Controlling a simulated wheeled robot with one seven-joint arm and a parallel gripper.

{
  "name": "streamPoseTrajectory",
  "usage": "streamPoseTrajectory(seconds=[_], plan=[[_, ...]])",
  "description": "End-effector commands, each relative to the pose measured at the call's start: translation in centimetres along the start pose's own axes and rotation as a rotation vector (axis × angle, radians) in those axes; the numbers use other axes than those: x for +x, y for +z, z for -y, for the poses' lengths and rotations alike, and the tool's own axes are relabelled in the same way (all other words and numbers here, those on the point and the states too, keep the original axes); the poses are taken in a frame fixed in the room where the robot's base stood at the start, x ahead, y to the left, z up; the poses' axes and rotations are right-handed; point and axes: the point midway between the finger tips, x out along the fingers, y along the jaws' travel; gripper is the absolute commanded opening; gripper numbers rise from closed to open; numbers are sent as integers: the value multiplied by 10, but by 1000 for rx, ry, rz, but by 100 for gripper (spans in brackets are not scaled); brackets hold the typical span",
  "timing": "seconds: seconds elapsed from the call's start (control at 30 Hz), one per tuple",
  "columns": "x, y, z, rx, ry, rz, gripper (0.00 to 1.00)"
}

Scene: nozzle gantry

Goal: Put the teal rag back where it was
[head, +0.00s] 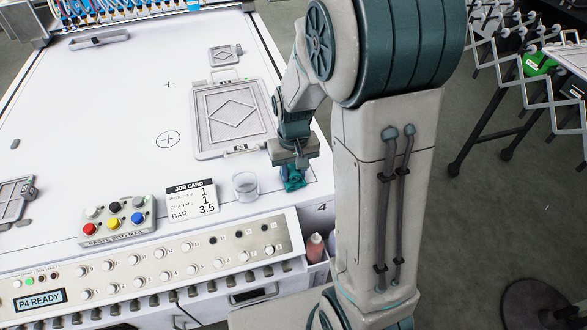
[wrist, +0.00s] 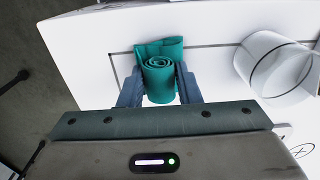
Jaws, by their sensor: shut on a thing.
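The teal rag (wrist: 160,75) is rolled up and sits between the two fingers of my gripper (wrist: 158,88) in the wrist view. The fingers press on it from both sides. In the head view the rag (head: 293,179) shows below my gripper (head: 293,165), near the right edge of the white table, inside or over a thin marked outline. I cannot tell whether the rag touches the table top.
A clear glass (head: 245,185) stands close left of the rag; it also shows in the wrist view (wrist: 278,66). A job card (head: 192,201), a button box (head: 118,220) and a grey frame plate (head: 232,118) lie further left. The table's right edge is close.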

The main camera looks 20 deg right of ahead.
Motion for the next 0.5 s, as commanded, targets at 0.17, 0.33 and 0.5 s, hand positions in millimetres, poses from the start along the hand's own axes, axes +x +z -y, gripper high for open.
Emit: streamPoseTrajectory(seconds=[0.17,0.33,0.5], plan=[[1,0,0,0,0,-1,9],[4,0,0,1,0,-1,9],[4,0,0,1,0,-1,52]])
